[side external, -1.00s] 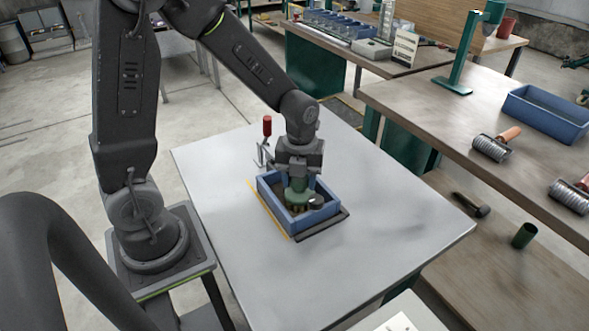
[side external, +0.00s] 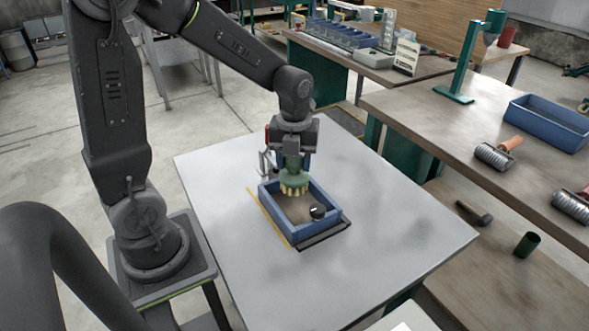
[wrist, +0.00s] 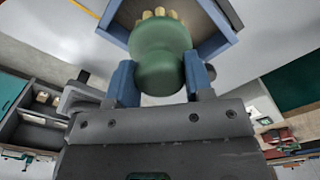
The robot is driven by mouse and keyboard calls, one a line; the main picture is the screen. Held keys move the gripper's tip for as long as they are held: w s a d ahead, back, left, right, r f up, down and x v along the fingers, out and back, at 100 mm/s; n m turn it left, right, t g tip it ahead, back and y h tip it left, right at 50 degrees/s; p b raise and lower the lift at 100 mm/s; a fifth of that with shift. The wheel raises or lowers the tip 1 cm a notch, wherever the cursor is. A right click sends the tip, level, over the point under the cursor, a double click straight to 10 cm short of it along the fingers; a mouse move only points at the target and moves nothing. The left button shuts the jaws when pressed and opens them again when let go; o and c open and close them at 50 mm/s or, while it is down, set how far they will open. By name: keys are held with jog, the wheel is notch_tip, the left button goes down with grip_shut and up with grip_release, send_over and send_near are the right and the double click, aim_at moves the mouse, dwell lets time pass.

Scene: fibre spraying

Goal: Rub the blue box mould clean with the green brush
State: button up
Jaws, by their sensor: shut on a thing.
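The blue box mould (side external: 272,222) is an open blue frame with a brownish floor, lying on the grey table. A dark round knob (side external: 318,211) shows inside it near the right corner. My gripper (side external: 293,165) points down and is shut on the green brush (side external: 293,181). The brush's pale yellow bristles point down over the mould's far part, seemingly just above its floor; I cannot tell whether they touch. In the wrist view, the blue fingers of my gripper (wrist: 158,80) clasp the green brush body (wrist: 160,50), with the mould's wall (wrist: 219,47) beyond it.
A metal toggle clamp (side external: 264,165) stands behind the mould, close to my gripper. A yellow strip (side external: 268,217) runs along the mould's left side. The grey table (side external: 390,225) is clear on the right. A workbench with rollers (side external: 494,156) and a blue tray (side external: 545,122) is farther right.

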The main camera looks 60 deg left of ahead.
jog(key=shift+r, duration=1.3)
jog(key=shift+f, duration=0.2)
